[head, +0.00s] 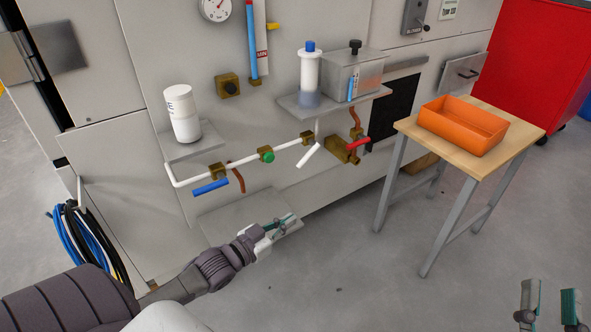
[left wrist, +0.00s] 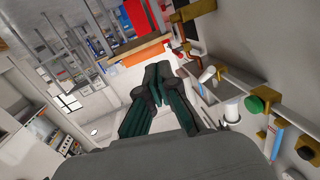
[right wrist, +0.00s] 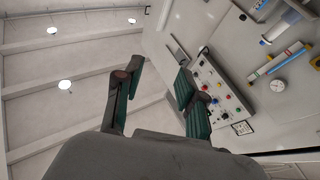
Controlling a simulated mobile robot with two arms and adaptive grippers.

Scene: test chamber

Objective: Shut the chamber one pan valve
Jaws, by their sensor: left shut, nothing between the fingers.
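A white pipe with valves runs along the chamber's front panel. It carries a blue lever (head: 211,187), a green knob (head: 266,155) and a white lever (head: 308,156). A red lever (head: 357,144) sits on a brass valve (head: 342,152) further right. I see no label telling which is the pan valve. My left gripper (head: 287,219) is shut and empty, below the pipe and apart from every handle. In the left wrist view its fingers (left wrist: 158,75) meet, with the green knob (left wrist: 256,104) to the right. My right gripper (head: 550,292) is open and empty, low at the right.
A grey plate (head: 225,217) juts out low behind my left gripper. Shelves above the pipe hold a white bottle (head: 182,113) and a clear cylinder (head: 309,80). A wooden table (head: 405,125) with an orange tray (head: 462,125) stands right. The floor in front is clear.

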